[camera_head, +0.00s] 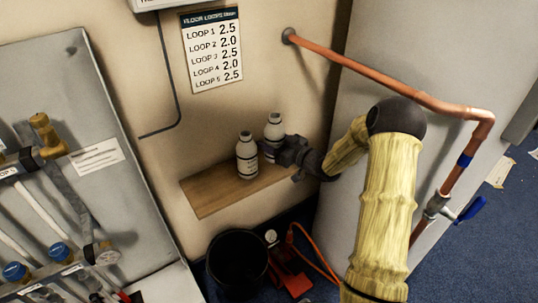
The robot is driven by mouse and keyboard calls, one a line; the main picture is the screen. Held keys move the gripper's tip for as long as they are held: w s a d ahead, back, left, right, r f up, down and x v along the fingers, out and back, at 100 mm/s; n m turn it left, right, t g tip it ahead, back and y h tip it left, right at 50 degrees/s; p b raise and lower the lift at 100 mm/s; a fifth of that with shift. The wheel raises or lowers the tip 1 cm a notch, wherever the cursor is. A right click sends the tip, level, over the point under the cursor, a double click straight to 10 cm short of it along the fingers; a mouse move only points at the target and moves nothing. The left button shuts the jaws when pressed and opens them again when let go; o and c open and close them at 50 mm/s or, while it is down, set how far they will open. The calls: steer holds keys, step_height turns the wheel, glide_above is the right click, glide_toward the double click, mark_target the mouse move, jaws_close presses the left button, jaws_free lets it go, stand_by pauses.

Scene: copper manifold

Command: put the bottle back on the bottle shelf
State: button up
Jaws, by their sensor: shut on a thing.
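Two white bottles with grey caps and dark bands are at the small wooden bottle shelf (215,193) on the wall. The left bottle (246,165) stands upright on the shelf. The right bottle (274,124) is upright just behind and to the right of it. My dark gripper (276,149) comes in from the right and is shut on the right bottle, low on its body. The gripper hides that bottle's base, so I cannot tell whether it touches the shelf. The gripper's tips are very close to the left bottle.
A black bucket (238,262) stands below the shelf, beside a red item with an orange cable (318,263). A copper pipe (390,87) crosses above my arm on the right. A grey manifold cabinet (135,190) is at left. The shelf's left end is bare.

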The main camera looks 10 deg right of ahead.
steer(key=shift+f+b, duration=0.65)
steer(key=shift+f, duration=1.2)
steer(key=shift+f, duration=0.15)
steer(key=o, duration=0.8)
